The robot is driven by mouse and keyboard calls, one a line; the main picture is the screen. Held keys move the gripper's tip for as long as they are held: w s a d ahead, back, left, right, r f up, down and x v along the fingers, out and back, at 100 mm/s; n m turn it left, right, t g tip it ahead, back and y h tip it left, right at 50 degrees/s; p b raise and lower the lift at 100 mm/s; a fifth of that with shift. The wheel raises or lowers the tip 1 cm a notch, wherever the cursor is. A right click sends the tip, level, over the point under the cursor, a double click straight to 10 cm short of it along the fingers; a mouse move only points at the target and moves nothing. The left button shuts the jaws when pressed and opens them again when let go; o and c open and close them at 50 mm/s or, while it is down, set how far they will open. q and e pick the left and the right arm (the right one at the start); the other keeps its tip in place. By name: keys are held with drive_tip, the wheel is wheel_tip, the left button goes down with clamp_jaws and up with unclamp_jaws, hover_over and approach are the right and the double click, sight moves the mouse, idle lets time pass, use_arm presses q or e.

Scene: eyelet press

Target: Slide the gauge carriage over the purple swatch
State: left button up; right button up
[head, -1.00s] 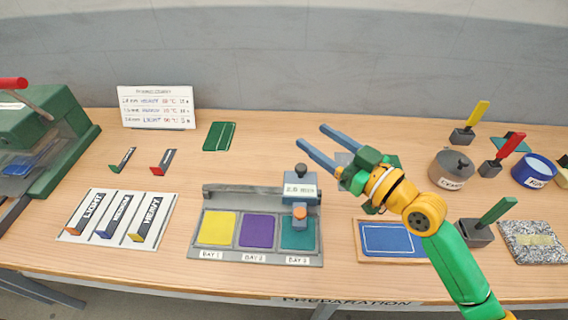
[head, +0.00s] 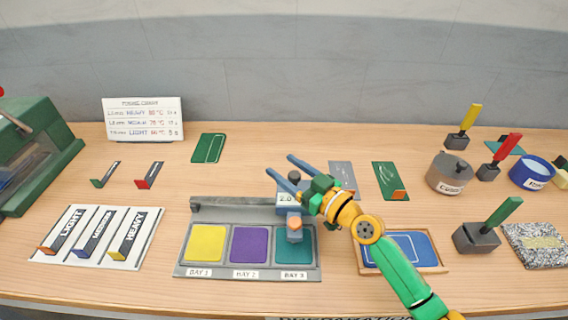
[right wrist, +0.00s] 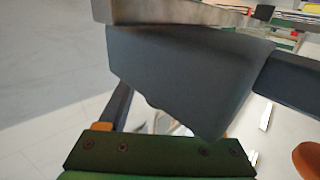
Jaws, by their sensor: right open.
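The gauge carriage (head: 294,235) is blue-grey, with a dark round knob (head: 294,176) on top and an orange part in front. It sits on the rail at the right end of the gauge base, over the teal swatch (head: 307,250) at Bay 3. The purple swatch (head: 250,245) is uncovered in the middle, at Bay 2. My right gripper (head: 279,164) is open, its fingers appearing on either side of the knob; contact cannot be told. The right wrist view shows a large dark grey block (right wrist: 185,75) between the fingers, probably part of the carriage. My left gripper is out of view.
The yellow swatch (head: 206,243) at Bay 1 is clear, and the grey rail (head: 235,208) left of the carriage is free. A blue framed tray (head: 432,258) lies right of the gauge, partly behind my arm. A grey pot (head: 449,173) stands farther right.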

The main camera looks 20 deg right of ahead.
drive_tip(key=shift+w+a+r, duration=0.1)
drive_tip(key=shift+w+a, duration=0.1)
clamp_jaws()
idle(1.4)
